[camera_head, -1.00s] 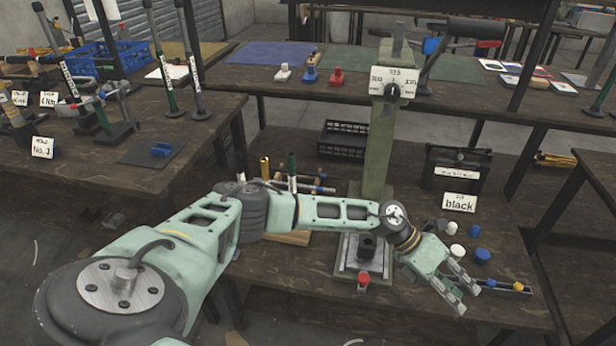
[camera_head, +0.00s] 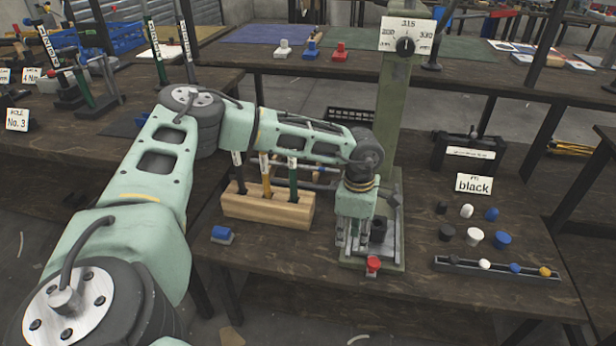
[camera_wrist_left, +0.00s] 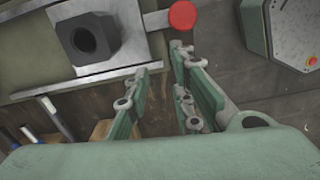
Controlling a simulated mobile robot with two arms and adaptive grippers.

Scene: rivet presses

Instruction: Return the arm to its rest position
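My left arm comes in from the left of the head view, elbow bent. Its gripper (camera_head: 355,238) hangs fingers-down at the left side of the press (camera_head: 391,150), beside the dark socket (camera_head: 378,229) on the press base. In the left wrist view the two fingers (camera_wrist_left: 163,95) stand apart with nothing between them. That view also shows the socket (camera_wrist_left: 90,38) and a red knob (camera_wrist_left: 183,16) just beyond the fingers. The red knob (camera_head: 373,264) stands at the front of the press base. My right gripper is not in view.
A wooden block (camera_head: 268,208) with upright tools stands left of the gripper, a small blue piece (camera_head: 222,235) near it. Right of the press are several caps, a slotted rail (camera_head: 497,269) and a "black" card (camera_head: 473,184). The table front between is clear.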

